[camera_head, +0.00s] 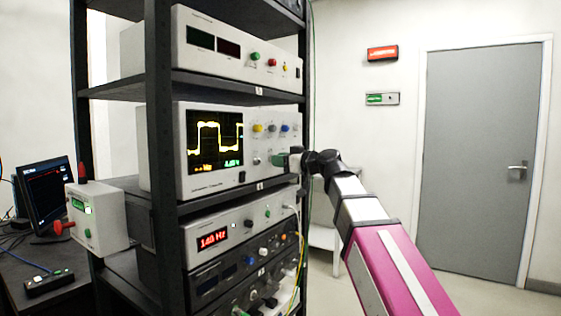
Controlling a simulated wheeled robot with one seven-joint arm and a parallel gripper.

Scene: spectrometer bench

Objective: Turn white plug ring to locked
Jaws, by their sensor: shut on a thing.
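My gripper (288,160) is at the lower right of the front panel of the oscilloscope (165,150), on the middle shelf of the rack. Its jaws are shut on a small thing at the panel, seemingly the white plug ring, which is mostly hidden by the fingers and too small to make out. A green part (278,160) shows at the fingertips. The ring's angle and any lock mark cannot be read. My arm reaches in from the lower right.
The black rack's shelf edge (220,192) runs just below my gripper. A white instrument with a red display (212,238) and cables stands below, another instrument (235,50) above. A grey box (98,215) hangs at left. Free floor lies before the grey door (475,160).

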